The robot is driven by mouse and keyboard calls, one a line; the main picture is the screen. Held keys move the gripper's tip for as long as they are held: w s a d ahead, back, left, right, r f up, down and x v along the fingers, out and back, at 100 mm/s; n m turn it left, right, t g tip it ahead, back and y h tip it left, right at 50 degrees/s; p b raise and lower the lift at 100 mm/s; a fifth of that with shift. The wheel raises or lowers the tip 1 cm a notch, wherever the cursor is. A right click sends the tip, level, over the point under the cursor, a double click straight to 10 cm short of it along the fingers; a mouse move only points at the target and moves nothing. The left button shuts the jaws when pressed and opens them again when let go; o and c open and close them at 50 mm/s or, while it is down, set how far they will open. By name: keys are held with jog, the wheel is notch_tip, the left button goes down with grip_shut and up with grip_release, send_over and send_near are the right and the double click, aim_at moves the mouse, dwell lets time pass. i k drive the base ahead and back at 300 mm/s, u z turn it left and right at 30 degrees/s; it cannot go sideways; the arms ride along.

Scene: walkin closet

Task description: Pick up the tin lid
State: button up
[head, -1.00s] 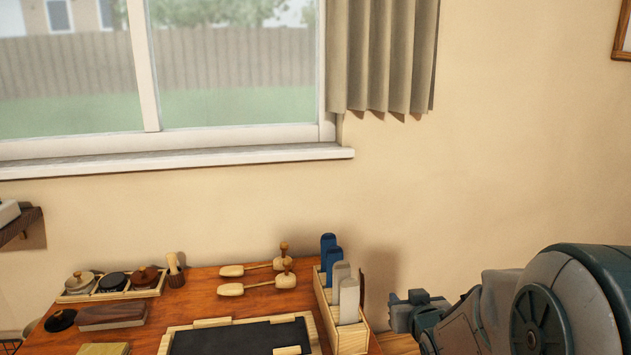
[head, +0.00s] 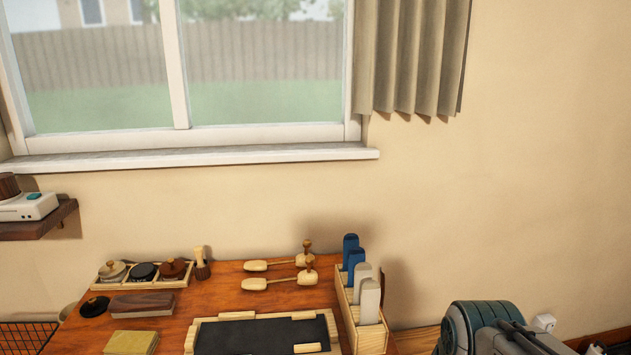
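A dark round lid with a small knob (head: 95,306) lies on the wooden tabletop near its left edge; I take it to be the tin lid. Behind it, a light wooden tray (head: 103,286) holds a pale tin with a knobbed lid (head: 113,271), a black tin with no knob showing (head: 144,272) and a brown tin with a knobbed lid (head: 174,269). Part of my arm shows at the bottom right, well away from the lid. My gripper is not in view.
A brown brush block (head: 141,304) lies right beside the lid, with a yellowish block (head: 131,343) in front. A dark mat in a wooden frame (head: 262,337), two wooden shoe trees (head: 279,283) and an upright holder (head: 367,340) stand further right. A wall shelf (head: 38,222) is at left.

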aim_at(96, 306)
jog(key=u, duration=1.55)
